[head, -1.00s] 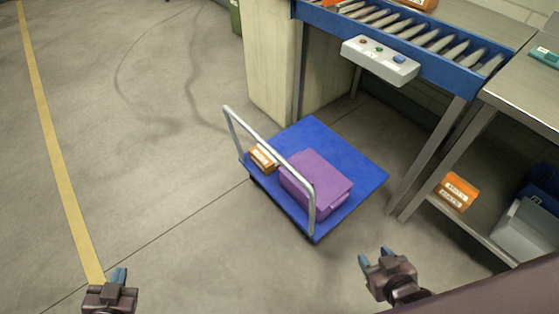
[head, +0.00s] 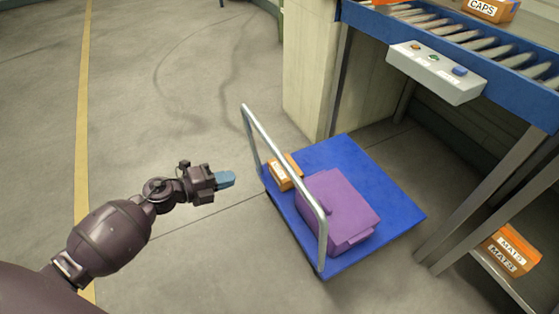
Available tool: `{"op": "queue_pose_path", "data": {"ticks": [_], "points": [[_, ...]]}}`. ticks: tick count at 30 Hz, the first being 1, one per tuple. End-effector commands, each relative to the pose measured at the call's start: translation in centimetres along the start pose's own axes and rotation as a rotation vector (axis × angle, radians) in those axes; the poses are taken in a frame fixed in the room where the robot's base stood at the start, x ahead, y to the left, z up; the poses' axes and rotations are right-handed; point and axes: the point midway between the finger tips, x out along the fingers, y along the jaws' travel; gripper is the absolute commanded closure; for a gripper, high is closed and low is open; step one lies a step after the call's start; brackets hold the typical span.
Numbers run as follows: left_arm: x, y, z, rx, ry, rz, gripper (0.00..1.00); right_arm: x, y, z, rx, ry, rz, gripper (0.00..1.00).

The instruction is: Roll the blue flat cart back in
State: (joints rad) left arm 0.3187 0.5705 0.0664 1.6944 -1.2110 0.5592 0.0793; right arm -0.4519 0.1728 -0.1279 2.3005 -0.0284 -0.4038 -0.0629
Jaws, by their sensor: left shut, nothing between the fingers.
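The blue flat cart (head: 385,207) stands on the floor in the middle of the head view, partly in front of the opening under the roller conveyor. Its grey tubular handle (head: 284,158) rises along its left side. A purple box (head: 341,207) and a small orange box (head: 284,172) lie on its deck. My left gripper (head: 226,180) is shut and empty, just left of the handle and apart from it in the picture. My right gripper is out of view.
The roller conveyor (head: 519,86) with a grey button box (head: 436,72) overhangs the upper right. A pale concrete pillar (head: 310,70) stands behind the cart. A metal leg (head: 487,190) is right of the cart. The floor at left, with a yellow line (head: 83,120), is clear.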

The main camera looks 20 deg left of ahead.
Motion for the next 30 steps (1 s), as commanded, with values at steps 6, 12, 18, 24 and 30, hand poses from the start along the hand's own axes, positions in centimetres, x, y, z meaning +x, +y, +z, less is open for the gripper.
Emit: {"op": "queue_pose_path", "data": {"ticks": [6, 12, 18, 24, 30], "points": [[2.5, 0.1, -0.1, -0.001, 0.002, -0.001, 1.0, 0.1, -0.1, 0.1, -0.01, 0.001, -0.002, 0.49], [6.1, 0.2, -0.1, -0.003, 0.001, -0.001, 1.0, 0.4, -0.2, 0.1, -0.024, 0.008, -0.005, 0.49], [9.4, 0.2, -0.1, -0.003, 0.0, -0.001, 1.0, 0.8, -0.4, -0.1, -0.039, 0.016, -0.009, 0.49], [12.1, 0.2, -0.1, -0.004, 0.0, 0.0, 1.0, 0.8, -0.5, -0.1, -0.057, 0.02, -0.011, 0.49], [13.5, 0.0, -0.1, -0.003, -0.001, -0.002, 1.0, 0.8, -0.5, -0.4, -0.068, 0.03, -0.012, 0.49]]}}
